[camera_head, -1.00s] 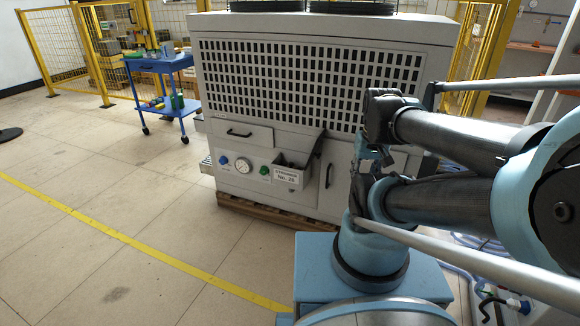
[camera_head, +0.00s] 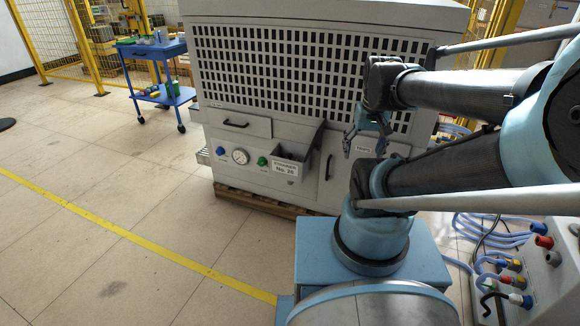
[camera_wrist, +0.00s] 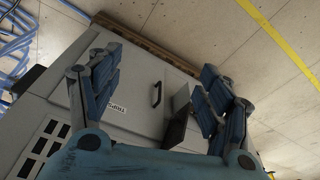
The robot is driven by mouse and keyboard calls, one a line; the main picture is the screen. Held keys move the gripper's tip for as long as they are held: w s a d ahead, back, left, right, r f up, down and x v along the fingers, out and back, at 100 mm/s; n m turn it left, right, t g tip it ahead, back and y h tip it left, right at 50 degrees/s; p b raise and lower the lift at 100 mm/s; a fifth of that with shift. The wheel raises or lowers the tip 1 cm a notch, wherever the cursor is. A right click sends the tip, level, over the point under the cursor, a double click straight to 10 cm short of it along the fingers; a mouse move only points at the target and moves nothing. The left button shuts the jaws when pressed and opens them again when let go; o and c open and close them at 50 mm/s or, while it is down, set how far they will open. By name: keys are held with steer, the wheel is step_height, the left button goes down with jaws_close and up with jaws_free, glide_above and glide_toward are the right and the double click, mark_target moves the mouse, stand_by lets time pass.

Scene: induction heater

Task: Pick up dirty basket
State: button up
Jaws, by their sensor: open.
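I cannot make out a dirty basket for sure in either view. The grey machine (camera_head: 320,75) has an open, dark box (camera_head: 293,152) on its front, with a label reading "No. 26"; what lies inside is unclear. My gripper (camera_head: 368,143) hangs in front of the machine, to the right of this box. In the wrist view my gripper (camera_wrist: 158,78) has its two blue fingers spread wide with nothing between them. A cabinet door with a black handle (camera_wrist: 157,94) shows beyond the fingers, and the box (camera_wrist: 178,125) is partly hidden by the right finger.
A blue trolley (camera_head: 153,50) stands at the left near yellow fencing (camera_head: 55,40). A grey connector panel (camera_head: 550,265) with hoses (camera_head: 475,225) is at the lower right. The tiled floor at the left, crossed by a yellow line (camera_head: 130,237), is clear.

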steer(key=w+a+r+m, duration=0.1)
steer(key=w+a+r, duration=0.1)
steer(key=w, duration=0.4)
steer(key=w+a+r, duration=0.2)
steer(key=w, duration=0.3)
steer(key=m+g, duration=0.2)
steer(key=m, duration=0.1)
glide_above(290, 158)
steer(key=w, duration=0.1)
step_height(290, 158, down, 18)
steer(key=f, duration=1.1)
steer(key=shift+d+f, duration=0.2)
steer(key=shift+f, duration=0.1)
steer(key=shift+w+a+f, duration=0.1)
steer(key=shift+f, duration=1.3)
steer(key=shift+a+f, duration=0.1)
steer(key=shift+f, duration=1.25)
steer(key=c, duration=1.3)
